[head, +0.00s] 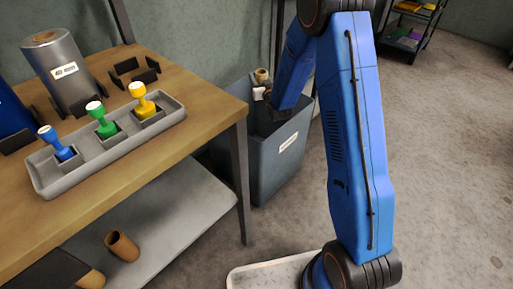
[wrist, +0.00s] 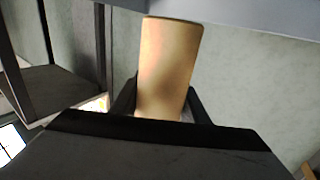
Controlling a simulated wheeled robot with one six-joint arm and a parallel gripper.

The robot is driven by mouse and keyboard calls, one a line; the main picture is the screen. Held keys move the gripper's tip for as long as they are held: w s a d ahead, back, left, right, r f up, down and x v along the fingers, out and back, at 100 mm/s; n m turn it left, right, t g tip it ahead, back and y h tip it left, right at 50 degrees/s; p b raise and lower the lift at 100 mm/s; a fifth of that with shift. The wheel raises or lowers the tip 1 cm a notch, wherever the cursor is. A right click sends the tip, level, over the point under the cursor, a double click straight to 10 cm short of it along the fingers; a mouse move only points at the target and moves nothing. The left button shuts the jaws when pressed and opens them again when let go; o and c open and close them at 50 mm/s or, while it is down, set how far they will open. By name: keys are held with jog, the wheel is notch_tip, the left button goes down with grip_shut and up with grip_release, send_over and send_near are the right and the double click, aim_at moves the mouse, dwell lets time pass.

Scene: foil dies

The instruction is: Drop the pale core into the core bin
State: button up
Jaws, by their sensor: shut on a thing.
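The pale core (wrist: 168,65) is a short tan tube, held between my gripper's fingers (wrist: 162,108) in the wrist view. In the head view the pale core (head: 262,75) shows as a small tan ring end above the opening of the grey-blue bin (head: 272,168), which has a white label on its front. My gripper (head: 262,91) is shut on the core, partly hidden by my blue arm. The bin's inside is mostly hidden by my arm and gripper.
A wooden table (head: 205,110) left of the bin carries a grey tray (head: 85,168) with blue, green and yellow stamps, and a silver roll (head: 60,75). Open floor lies to the right.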

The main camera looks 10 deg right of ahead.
jog(key=shift+f, duration=0.85)
jog(key=o, duration=1.2)
jog(key=shift+c, duration=0.2)
jog(key=shift+r, duration=0.1)
notch_tip(320, 180, up, 10)
